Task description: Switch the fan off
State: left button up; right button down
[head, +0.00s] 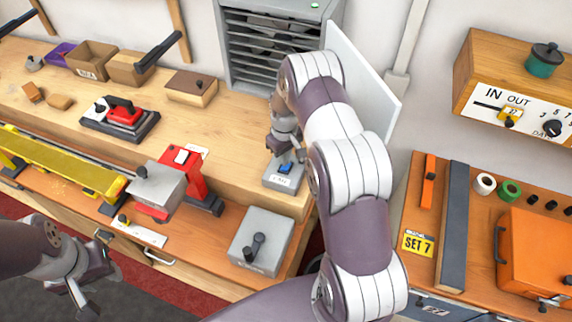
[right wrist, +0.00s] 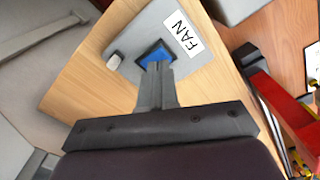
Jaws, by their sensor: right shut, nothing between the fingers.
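The fan switch box (head: 280,184) is a grey box on the bench's right end. Its blue rocker (head: 285,168) is partly covered by my right gripper (head: 287,157). In the right wrist view the box (right wrist: 187,71) carries a FAN label (right wrist: 181,36). There the shut, empty fingertips (right wrist: 157,66) are over the blue rocker (right wrist: 151,52), at or very near its surface; contact is unclear. The louvred grey fan unit (head: 232,45) stands behind, with a lit green lamp (head: 315,5). My left gripper (head: 84,296) is low at left, away from the switch; its jaw opening is unclear.
A red press (head: 185,170) and a grey box with a black knob (head: 262,238) stand left of and in front of the switch. A white panel (head: 362,85) rises behind my right arm.

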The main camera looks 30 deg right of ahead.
jog(key=shift+f+b, duration=1)
jog(key=shift+f, duration=0.25)
dwell(0.7)
jog(key=shift+f, duration=0.1)
jog(key=shift+s, duration=0.1)
jog(key=shift+r+p, duration=0.35)
jog(key=shift+r, duration=0.15)
notch_tip(320, 180, up, 6)
jog(key=p, duration=0.4)
